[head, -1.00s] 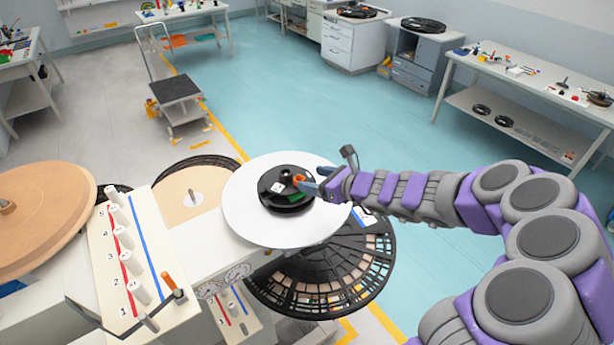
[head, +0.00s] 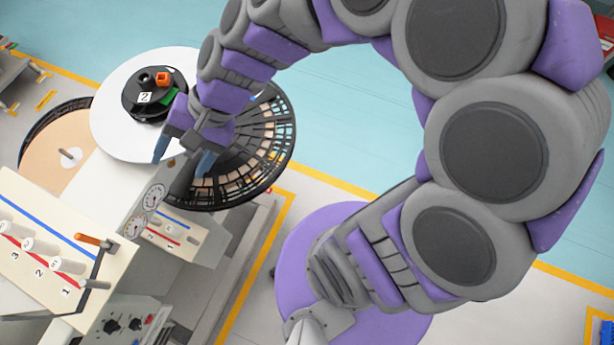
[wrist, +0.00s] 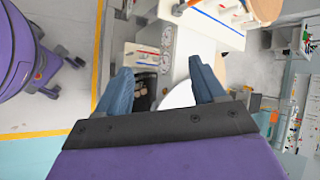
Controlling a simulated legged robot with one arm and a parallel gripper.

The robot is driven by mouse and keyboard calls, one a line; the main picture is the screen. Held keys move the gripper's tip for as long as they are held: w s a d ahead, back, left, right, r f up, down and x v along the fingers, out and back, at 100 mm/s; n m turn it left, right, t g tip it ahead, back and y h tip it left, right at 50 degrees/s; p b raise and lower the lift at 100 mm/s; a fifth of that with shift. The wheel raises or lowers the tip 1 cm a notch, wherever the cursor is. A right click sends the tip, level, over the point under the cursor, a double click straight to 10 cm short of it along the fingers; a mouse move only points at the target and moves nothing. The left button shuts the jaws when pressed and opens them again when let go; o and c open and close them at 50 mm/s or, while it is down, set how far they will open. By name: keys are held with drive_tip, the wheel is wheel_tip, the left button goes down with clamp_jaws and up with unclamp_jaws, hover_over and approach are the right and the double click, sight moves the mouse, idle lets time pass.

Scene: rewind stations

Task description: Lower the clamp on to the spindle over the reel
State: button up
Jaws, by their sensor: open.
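The black round clamp (head: 143,106), with an orange block, a green part and a number label on top, sits on the middle of the white disc (head: 108,128) of the reel station. The spindle under it is hidden, so I cannot tell how far down the clamp sits. My gripper (head: 182,158) is open and empty, to the lower right of the clamp and apart from it, near the disc's edge. In the wrist view its blue fingers (wrist: 160,68) are spread, with part of the white disc (wrist: 180,95) beyond them; the clamp is not visible there.
A black slotted reel (head: 262,150) is beside the white disc, partly behind my gripper. The panel with white pegs and an orange-handled lever (head: 95,240) stands at lower left. Gauges (head: 145,210) are on the station front. Open floor lies to the upper right.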

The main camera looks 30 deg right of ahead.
drive_tip(key=s+d+f+n+g+h, duration=0.2)
drive_tip(key=s+d+n+h, duration=0.4)
drive_tip(key=s+d, duration=0.9)
drive_tip(key=d+h, duration=0.2)
drive_tip(key=shift+s+d+f+h, duration=0.15)
drive_tip(key=shift+d+f+h, duration=0.1)
drive_tip(key=shift+h, duration=0.05)
wheel_tip(320, 180, down, 10)
drive_tip(key=b, duration=1)
